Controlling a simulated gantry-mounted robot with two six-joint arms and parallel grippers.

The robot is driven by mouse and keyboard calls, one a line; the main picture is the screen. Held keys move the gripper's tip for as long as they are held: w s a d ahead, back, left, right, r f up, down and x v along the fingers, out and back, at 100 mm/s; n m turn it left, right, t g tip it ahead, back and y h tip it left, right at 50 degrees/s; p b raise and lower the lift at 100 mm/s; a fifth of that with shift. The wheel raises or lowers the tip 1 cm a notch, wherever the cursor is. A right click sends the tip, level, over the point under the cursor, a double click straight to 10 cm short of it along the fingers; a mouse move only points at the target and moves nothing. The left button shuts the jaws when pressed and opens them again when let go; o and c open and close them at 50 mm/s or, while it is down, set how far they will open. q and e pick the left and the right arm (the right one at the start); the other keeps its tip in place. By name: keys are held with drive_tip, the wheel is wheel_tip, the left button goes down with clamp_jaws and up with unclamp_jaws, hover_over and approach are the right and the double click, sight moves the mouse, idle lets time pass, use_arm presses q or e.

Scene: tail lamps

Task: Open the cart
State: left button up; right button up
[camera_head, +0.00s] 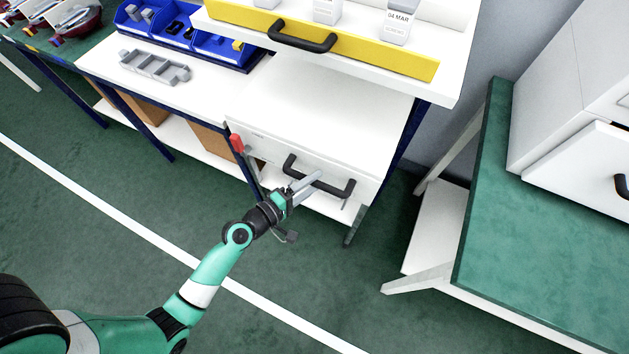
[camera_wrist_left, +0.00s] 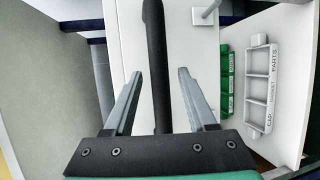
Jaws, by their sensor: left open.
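The white cart (camera_head: 262,147) stands under the workbench, its front panel facing me. It appears closed. A black bar handle (camera_head: 345,192) is fixed across its front. My left gripper (camera_head: 310,180) is at the handle with its fingers spread. In the left wrist view the handle (camera_wrist_left: 157,50) runs between the two open fingers (camera_wrist_left: 160,75), with a gap on both sides. The white front panel (camera_wrist_left: 182,40) lies behind it. My right gripper is in neither view.
A red part (camera_head: 237,143) sits at the cart's left front corner. Above is a white shelf with a yellow front (camera_head: 390,62) and its own black handle. Blue bins (camera_head: 215,45) stand at the back. A green-topped table (camera_head: 530,240) is at right. The floor before the cart is clear.

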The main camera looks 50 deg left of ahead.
use_arm(q)
drive_tip(key=shift+w+f, duration=0.1)
drive_tip(key=shift+w, duration=0.35)
clamp_jaws()
idle(1.1)
